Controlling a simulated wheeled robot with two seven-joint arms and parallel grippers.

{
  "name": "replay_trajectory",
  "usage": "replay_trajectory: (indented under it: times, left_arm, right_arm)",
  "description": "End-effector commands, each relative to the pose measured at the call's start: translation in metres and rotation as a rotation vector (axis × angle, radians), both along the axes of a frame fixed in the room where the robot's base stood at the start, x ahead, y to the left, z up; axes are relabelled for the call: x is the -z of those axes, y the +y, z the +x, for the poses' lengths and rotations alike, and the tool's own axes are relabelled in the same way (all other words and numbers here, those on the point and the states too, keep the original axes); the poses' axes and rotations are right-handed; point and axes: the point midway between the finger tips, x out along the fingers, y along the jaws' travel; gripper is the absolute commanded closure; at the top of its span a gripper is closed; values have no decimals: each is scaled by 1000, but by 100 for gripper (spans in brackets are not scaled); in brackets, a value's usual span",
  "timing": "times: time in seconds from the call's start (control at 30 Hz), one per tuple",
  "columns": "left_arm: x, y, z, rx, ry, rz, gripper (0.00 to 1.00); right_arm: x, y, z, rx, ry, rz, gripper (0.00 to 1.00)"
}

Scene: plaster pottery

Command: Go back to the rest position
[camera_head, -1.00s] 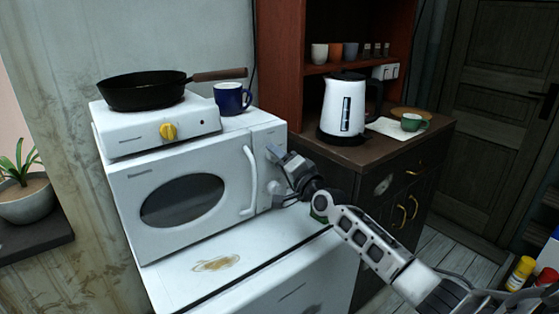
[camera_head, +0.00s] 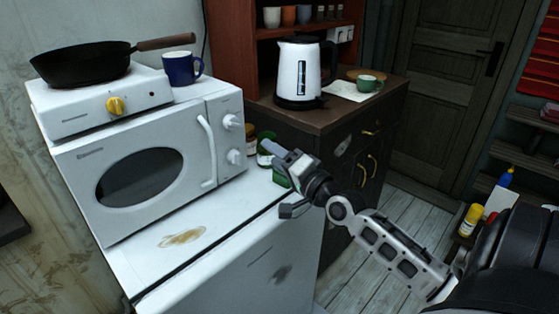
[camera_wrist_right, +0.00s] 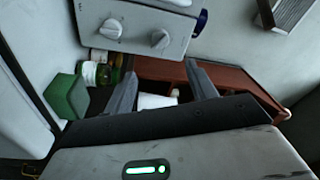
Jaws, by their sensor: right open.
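My right gripper (camera_head: 283,180) is open and stands in front of the right end of the microwave, above the white counter. In the right wrist view its two fingers (camera_wrist_right: 163,88) are spread apart with nothing held between them. The white microwave (camera_head: 150,160) has two knobs on its right panel, which also show in the right wrist view (camera_wrist_right: 135,33). The gripper is apart from them. My left gripper is in neither view.
A hot plate (camera_head: 95,103) with a black pan (camera_head: 80,64) sits on the microwave beside a blue mug (camera_head: 180,69). Jars (camera_head: 265,146) and a green block (camera_wrist_right: 66,96) stand right of the microwave. A kettle (camera_head: 300,75) and green cup (camera_head: 368,84) stand on the dark cabinet (camera_head: 345,125).

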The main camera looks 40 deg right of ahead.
Motion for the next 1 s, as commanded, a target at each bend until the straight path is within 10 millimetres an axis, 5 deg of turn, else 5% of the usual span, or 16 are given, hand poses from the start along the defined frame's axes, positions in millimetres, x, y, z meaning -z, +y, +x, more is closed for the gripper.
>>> replay_trajectory:
  times: [0.73, 0.87, 1.0]
  left_arm:
    - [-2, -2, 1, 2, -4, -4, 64]
    - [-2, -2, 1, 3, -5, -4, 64]
    - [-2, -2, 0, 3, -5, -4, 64]
  right_arm:
    - [3, 1, -9, -2, 4, -6, 43]
    - [32, 19, -16, -19, 68, -86, 43]
    - [101, 68, -42, -85, 220, -309, 43]
